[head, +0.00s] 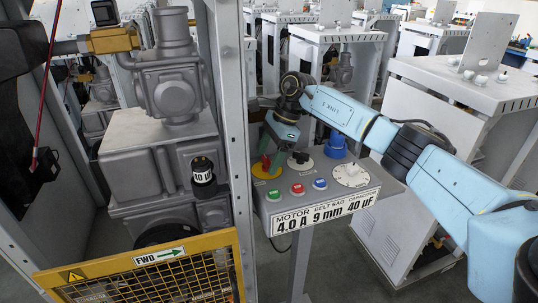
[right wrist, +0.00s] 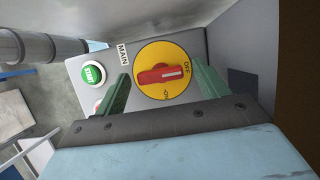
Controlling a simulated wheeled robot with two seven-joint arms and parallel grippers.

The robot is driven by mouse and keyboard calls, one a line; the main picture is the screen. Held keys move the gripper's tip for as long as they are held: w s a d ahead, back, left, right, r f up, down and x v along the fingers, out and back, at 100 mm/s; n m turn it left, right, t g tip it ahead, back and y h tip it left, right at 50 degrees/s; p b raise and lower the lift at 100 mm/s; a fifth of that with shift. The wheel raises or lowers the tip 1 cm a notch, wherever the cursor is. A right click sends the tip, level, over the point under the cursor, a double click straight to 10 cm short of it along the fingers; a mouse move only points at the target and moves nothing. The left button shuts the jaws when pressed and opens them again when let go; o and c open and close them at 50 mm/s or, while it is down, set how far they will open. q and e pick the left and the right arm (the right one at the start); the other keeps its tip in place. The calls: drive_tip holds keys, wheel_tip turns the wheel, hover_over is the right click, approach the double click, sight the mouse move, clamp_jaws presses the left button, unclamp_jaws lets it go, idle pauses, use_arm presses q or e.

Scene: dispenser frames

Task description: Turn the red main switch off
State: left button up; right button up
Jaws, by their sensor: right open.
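The main switch is a red handle (right wrist: 158,75) on a round yellow disc (right wrist: 166,92) on a grey panel, beside a MAIN label. In the right wrist view the handle lies nearly level, its white mark at the right end towards the OFF lettering; the ON lettering is at the bottom. The yellow disc (head: 263,173) shows partly in the head view, below the gripper. My right gripper (right wrist: 162,68) is open, its green fingers beyond either end of the handle with small gaps. It hangs over the switch in the head view (head: 270,154). My left gripper is not in view.
The control box has green (head: 274,195), red (head: 298,189) and blue (head: 320,184) buttons, a black knob (head: 300,159) and a white dial (head: 351,175). A grey post (head: 236,130) stands close on the left, with a yellow mesh guard (head: 150,262) before it.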

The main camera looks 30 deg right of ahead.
drive_tip(key=shift+r, duration=0.1)
drive_tip(key=v, duration=1.3)
drive_tip(key=shift+d, duration=0.15)
drive_tip(key=shift+s, duration=0.1)
